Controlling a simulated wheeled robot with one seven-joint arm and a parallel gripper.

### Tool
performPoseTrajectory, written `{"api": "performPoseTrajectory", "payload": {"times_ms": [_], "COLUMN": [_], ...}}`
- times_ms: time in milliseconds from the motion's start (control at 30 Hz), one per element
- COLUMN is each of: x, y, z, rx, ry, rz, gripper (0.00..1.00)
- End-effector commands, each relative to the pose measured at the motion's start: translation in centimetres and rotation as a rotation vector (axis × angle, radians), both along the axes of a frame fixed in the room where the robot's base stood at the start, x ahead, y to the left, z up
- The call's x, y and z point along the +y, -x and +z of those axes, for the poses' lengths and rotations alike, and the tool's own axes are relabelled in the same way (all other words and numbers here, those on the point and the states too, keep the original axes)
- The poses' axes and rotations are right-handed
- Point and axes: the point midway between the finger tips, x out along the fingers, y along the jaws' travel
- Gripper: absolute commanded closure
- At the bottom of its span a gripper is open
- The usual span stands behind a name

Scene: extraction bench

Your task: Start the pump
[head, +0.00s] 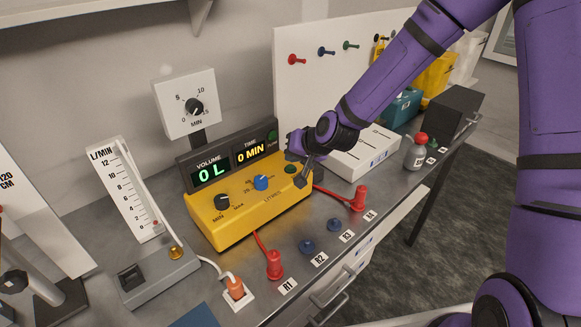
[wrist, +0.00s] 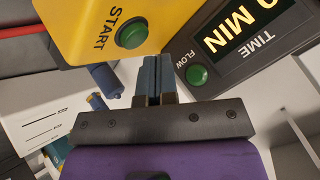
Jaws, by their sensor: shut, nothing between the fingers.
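The yellow pump (head: 245,205) stands on the bench with a black display panel (head: 228,157) at its back, reading 0 L and 0 MIN. Its green START button (head: 291,169) is at the right end of the top and also shows in the wrist view (wrist: 131,34). A green FLOW light or button (wrist: 196,75) sits on the panel beside the time display. My gripper (head: 300,176) is at the pump's right end, close to the START button. In the wrist view, its shut, empty fingers (wrist: 154,60) point between START and FLOW; contact cannot be told.
A flow meter (head: 135,190) stands left of the pump, and a timer dial (head: 187,103) behind it. Red plugs (head: 274,265) with red leads are in front.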

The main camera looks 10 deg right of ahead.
Motion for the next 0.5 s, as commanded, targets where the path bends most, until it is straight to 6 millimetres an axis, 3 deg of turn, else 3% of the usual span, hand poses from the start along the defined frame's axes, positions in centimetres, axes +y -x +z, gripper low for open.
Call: {"api": "performPoseTrajectory", "payload": {"times_ms": [500], "x": [0.01], "y": [0.03], "z": [-0.7], "rx": [0.002], "ry": [-0.001], "rz": [-0.001], "gripper": [1.0]}}
